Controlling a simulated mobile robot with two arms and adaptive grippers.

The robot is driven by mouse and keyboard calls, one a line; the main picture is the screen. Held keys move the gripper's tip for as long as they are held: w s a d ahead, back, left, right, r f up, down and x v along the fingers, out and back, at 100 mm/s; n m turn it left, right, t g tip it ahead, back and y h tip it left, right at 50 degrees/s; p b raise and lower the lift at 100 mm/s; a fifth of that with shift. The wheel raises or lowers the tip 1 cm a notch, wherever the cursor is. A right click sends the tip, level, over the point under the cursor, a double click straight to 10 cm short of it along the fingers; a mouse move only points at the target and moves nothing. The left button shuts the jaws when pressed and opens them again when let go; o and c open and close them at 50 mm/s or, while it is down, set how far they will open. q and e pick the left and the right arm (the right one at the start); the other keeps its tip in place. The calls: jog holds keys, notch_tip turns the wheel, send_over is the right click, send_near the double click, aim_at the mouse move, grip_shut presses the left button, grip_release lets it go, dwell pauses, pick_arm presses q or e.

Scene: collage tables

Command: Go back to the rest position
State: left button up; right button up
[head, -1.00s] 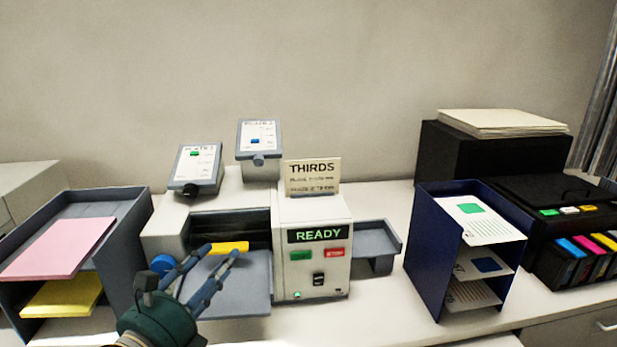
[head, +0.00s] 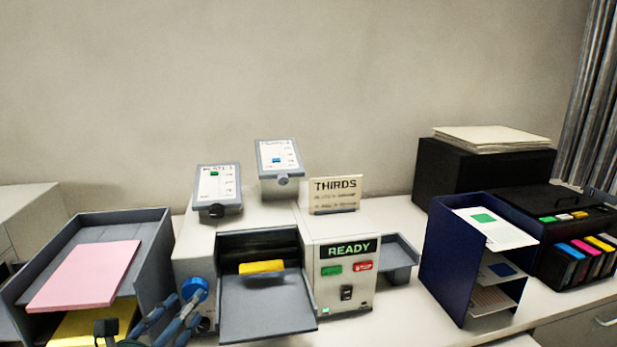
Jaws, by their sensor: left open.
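My left gripper (head: 160,324) is at the bottom left of the head view, only partly in the picture. Its two blue-grey fingers are apart and nothing shows between them. It is in front of the grey folding machine (head: 312,262), just left of the machine's feed tray (head: 268,309), and overlaps the area below the blue knob (head: 194,289). The tray holds no sheet that I can see; a yellow bar (head: 261,267) lies across its back. The machine's display reads READY. My right gripper is not in view.
A grey paper rack (head: 158,262) with pink paper (head: 84,276) and yellow paper (head: 92,325) stands at the left. A blue rack (head: 447,262) with printed sheets and a black printer (head: 560,205) stand at the right. A THIRDS sign (head: 335,195) and two plate boxes sit on the machine.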

pick_arm(q)
jog(key=s+a+f+n+g+y, duration=0.1)
jog(key=s+f+n+g+y, duration=0.2)
jog(key=f+n, duration=0.5)
jog(key=s+a+f+n+g, duration=0.1)
jog(key=s+f+n+g, duration=0.2)
jog(key=s+f+n, duration=0.45)
jog(key=s+d+f+n+g, duration=0.2)
jog(key=s+f+n+g, duration=0.25)
jog(key=s+f, duration=0.35)
jog(key=s+d+f+n+g, duration=0.3)
jog(key=s+f+n, duration=0.3)
jog(key=s, duration=0.3)
notch_tip(320, 180, down, 29)
jog(key=b, duration=0.5)
jog(key=s+a+f+g+b, duration=0.1)
jog(key=s+f+b, duration=0.1)
jog(key=s+f, duration=0.7)
jog(key=s+a+f+g+b, duration=0.1)
jog(key=s+a+f+b, duration=0.1)
jog(key=s+f, duration=0.7)
notch_tip(320, 180, down, 5)
jog(key=shift+s+a+f+b, duration=0.15)
jog(key=shift+s+a+b, duration=0.05)
jog(key=shift+s+b, duration=0.15)
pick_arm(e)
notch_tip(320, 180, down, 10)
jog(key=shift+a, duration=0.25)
